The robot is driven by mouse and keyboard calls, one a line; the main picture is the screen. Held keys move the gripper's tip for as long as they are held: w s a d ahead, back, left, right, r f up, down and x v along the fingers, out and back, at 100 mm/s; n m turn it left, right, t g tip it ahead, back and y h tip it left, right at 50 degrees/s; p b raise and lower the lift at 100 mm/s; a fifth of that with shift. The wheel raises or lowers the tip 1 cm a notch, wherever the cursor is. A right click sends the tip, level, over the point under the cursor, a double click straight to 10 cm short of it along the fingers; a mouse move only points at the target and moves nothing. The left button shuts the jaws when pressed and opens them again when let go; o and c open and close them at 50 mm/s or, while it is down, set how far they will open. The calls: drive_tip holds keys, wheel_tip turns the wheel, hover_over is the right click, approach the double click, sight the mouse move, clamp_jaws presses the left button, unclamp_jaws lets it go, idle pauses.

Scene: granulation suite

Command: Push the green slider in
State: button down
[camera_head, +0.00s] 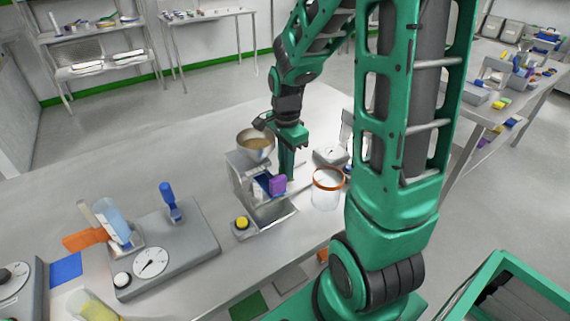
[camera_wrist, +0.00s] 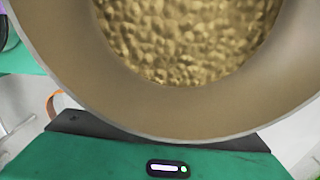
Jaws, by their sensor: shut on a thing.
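A small metal dispenser (camera_head: 243,167) stands on the steel table in the head view, with a funnel bowl (camera_head: 256,146) of tan granules on top. My gripper (camera_head: 287,176) points down at its right side, behind the funnel, and appears shut on the green slider, whose outline I cannot separate from my green fingers. A purple block (camera_head: 277,184) and a blue block (camera_head: 263,182) sit right beside the fingertips, at the front of the dispenser. The wrist view shows the funnel bowl (camera_wrist: 195,100) close up; the fingertips and slider are hidden there.
An open metal tray (camera_head: 271,212) lies under the dispenser's front, with a yellow button (camera_head: 242,223) at its left. A clear jar with an orange rim (camera_head: 327,186) stands to the right. A scale (camera_head: 165,250) with a blue-handled tool is at front left.

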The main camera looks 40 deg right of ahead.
drive_tip(key=shift+w+a+r, duration=0.15)
drive_tip(key=shift+w+a, duration=0.2)
drive_tip(key=c, duration=1.8)
unclamp_jaws()
drive_tip(key=shift+o, duration=0.2)
drive_tip(key=shift+s, duration=0.15)
wheel_tip(320, 180, up, 11)
drive_tip(key=shift+f, duration=0.2)
